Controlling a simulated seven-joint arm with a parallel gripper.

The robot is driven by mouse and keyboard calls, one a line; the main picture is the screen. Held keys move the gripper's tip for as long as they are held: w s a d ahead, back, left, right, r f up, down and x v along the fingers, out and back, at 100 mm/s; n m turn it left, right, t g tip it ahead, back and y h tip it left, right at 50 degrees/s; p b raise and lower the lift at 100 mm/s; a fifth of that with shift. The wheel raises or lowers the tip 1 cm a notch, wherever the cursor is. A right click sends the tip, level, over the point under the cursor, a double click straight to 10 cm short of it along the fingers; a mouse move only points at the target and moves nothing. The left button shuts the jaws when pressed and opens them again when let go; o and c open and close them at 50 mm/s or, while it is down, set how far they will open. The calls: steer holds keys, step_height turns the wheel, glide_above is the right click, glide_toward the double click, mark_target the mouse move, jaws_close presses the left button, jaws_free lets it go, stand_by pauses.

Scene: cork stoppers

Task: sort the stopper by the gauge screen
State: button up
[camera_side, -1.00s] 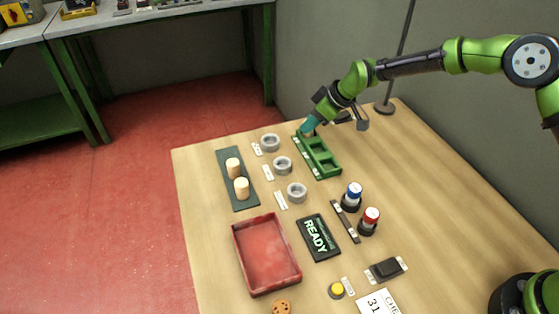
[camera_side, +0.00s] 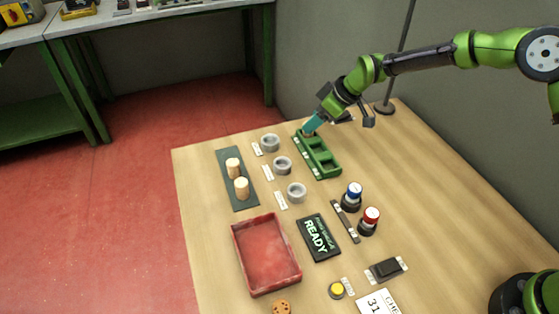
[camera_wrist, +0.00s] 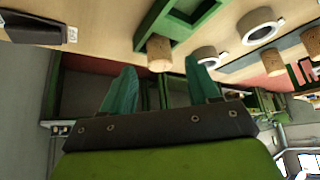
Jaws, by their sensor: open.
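My gripper (camera_side: 313,122) is open at the far end of the green sorting tray (camera_side: 333,169). In the wrist view, a cork stopper (camera_wrist: 160,52) stands at the tray's end compartment, ahead of my gripper's two teal fingers (camera_wrist: 160,75) and apart from them. In the side view this stopper is mostly hidden by the fingers. Two more stoppers, (camera_side: 233,168) and (camera_side: 242,188), stand upright on a dark green strip (camera_side: 225,160). The gauge screen (camera_side: 320,237) reads READY; smaller text on it is unreadable. Three grey gauge rings stand in a row, the middle one (camera_side: 283,166) beside a label.
A red tray (camera_side: 265,252), empty, lies at the front left. Blue-topped (camera_side: 353,196) and red-topped (camera_side: 370,220) holders stand right of the screen. A yellow button (camera_side: 336,290), a black device (camera_side: 386,269) and a cookie (camera_side: 281,308) are near the front. The table's right side is clear.

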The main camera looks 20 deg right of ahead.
steer(key=v, duration=1.4)
steer(key=shift+r, duration=0.35)
steer(key=shift+s, duration=0.1)
steer(key=s+d+r+m, duration=0.2)
steer(key=s+d+m, duration=0.1)
steer(key=s, duration=0.7)
steer(key=s+d+r+m+t+h, duration=0.1)
steer(key=s+d+r+m, duration=0.1)
steer(key=s+m, duration=0.3)
steer(key=s+d+r+m+t+h, duration=0.1)
steer(key=s+d+r+m, duration=0.2)
steer(key=s, duration=1.1)
steer(key=shift+s+d+m, duration=0.35)
steer(key=shift+m, duration=0.25)
